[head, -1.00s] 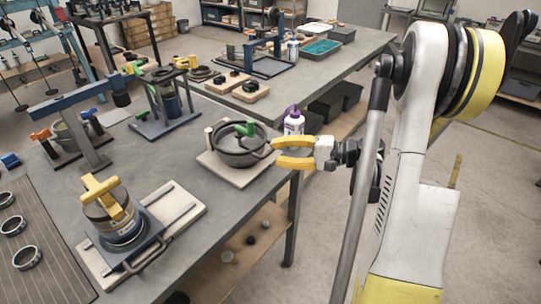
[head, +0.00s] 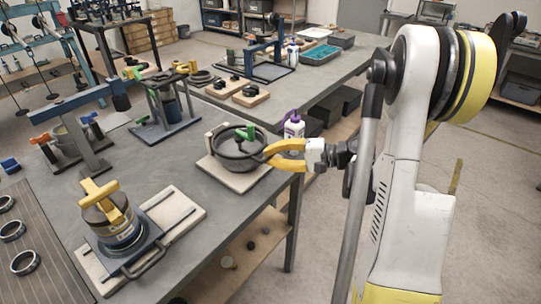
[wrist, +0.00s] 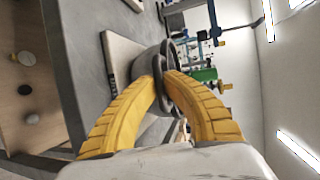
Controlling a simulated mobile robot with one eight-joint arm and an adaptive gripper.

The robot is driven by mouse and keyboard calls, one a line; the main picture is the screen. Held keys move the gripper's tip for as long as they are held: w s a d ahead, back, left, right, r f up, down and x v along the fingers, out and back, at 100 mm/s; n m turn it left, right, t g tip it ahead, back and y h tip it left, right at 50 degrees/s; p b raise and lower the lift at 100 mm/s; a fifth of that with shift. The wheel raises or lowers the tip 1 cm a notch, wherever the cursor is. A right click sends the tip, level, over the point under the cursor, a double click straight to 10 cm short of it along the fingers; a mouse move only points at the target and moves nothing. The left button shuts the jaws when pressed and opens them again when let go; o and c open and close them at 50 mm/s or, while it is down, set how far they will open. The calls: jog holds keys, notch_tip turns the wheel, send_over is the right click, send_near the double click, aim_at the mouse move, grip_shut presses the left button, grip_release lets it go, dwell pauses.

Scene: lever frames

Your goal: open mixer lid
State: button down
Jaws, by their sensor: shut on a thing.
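The mixer (head: 237,158) is a dark grey round pot on a pale board near the right edge of the table. It looks closed, with a green lever (head: 246,132) at its top. A dark loop handle sticks out on its right side at rim height. My gripper (head: 266,155) reaches in from the right, its yellow fingers closed at that handle. In the wrist view, the fingertips (wrist: 163,82) meet on the dark curved handle (wrist: 166,98), with the pot (wrist: 145,68) just beyond. The fingers partly hide the handle.
A jar-like device with a yellow top (head: 110,212) stands at front left on a pale board. A white bottle with a purple cap (head: 293,125) stands behind my gripper. Open floor lies right of the table.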

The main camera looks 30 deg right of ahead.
jog(key=w+a+r+g+h+p, duration=0.1)
jog(key=w+r+g+p, duration=0.1)
jog(key=r+p, duration=0.3)
jog(key=w+r+m+g+h+p, duration=0.1)
jog(key=w+r+g+h+p, duration=0.1)
jog(key=r+p, duration=0.4)
jog(key=w+a+r+m+g+h+p, duration=0.1)
jog(key=w+r+g+p, duration=0.2)
jog(key=r+p, duration=0.3)
jog(key=shift+a+g+p, duration=0.3)
jog(key=shift+p, duration=0.6)
jog(key=w+a+r+g+p, duration=0.1)
jog(key=w+a+r+p, duration=0.1)
jog(key=w, duration=0.6)
jog(key=w+a+r+g+h+p, duration=0.1)
jog(key=w+a+r+p, duration=0.2)
jog(key=w, duration=0.5)
jog(key=shift+w+a+m, duration=0.2)
jog(key=shift+a+m, duration=0.2)
jog(key=shift+a, duration=0.05)
jog(key=c, duration=1.5)
grip_release()
jog(key=v, duration=1.2)
